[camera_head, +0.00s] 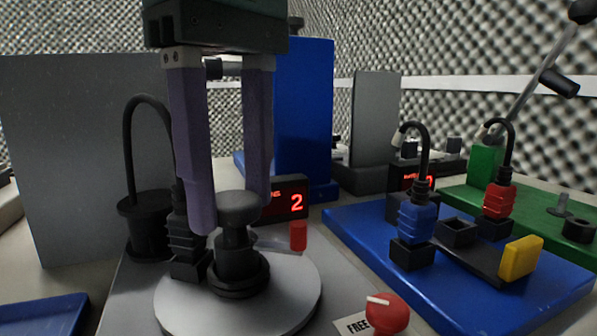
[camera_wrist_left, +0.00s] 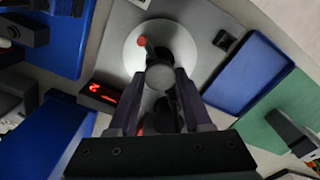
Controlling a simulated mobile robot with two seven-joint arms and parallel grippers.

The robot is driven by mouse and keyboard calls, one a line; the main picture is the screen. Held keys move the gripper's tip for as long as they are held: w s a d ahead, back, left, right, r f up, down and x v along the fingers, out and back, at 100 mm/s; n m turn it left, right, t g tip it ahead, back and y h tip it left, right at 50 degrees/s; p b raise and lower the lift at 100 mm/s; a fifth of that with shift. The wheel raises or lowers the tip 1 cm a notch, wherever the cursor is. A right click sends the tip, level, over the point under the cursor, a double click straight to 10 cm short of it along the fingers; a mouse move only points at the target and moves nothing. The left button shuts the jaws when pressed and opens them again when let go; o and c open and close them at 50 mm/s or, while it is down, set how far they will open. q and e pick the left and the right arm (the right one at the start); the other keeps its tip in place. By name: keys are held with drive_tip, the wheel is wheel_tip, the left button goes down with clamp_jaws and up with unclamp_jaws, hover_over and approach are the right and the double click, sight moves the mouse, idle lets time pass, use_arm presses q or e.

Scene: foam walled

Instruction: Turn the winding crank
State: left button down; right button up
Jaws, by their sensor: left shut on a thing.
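The winding crank shows as a pale round disc (camera_head: 190,305) with a black knob (camera_head: 238,240) standing on it and a small red peg (camera_head: 298,236) near its rim. In the left wrist view the disc (camera_wrist_left: 205,45) lies beyond my fingertips, and the round top of the knob (camera_wrist_left: 160,77) sits between them. My left gripper (camera_head: 230,205) points down, its two purple fingers shut on the knob, one on each side. The left finger partly hides a black plug-like part behind. My right gripper is not in view.
A display (camera_head: 285,200) reads 2 behind the disc. A red knob (camera_head: 387,313) beside a FREE label is at the front. A blue board (camera_head: 345,225) with cabled plugs and a yellow block (camera_head: 520,257) lies right. A blue tray (camera_head: 45,315) is at the left front.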

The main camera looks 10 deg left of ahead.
use_arm(q)
drive_tip(key=shift+m, duration=11.7)
drive_tip(key=shift+m, duration=0.5)
drive_tip(key=shift+c, duration=1.7)
unclamp_jaws()
drive_tip(key=shift+r, duration=0.1)
